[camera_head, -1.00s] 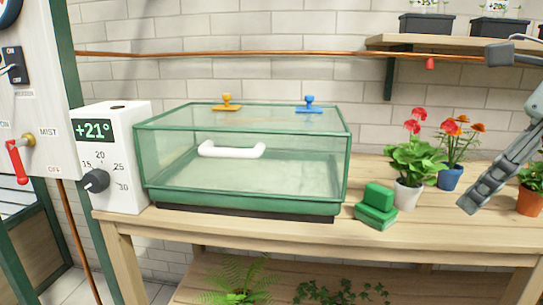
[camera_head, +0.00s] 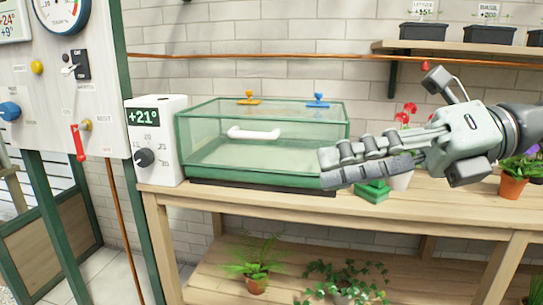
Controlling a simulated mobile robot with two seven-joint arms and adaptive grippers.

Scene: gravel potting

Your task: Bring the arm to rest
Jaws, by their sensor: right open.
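My right gripper (camera_head: 325,170) reaches in from the right, its two grey fingers pointing left. It is open, with nothing seen between the fingers. In the picture its fingertips lie over the right front corner of the green-framed glass case (camera_head: 262,176); I cannot tell whether they touch. My left gripper does not show.
The wooden bench (camera_head: 440,206) carries the case, a white thermostat box (camera_head: 157,165) reading +21° and a green block (camera_head: 372,192) partly behind my gripper. An orange pot (camera_head: 513,188) stands at right. The control panel (camera_head: 75,95) is at left, a shelf (camera_head: 455,47) above.

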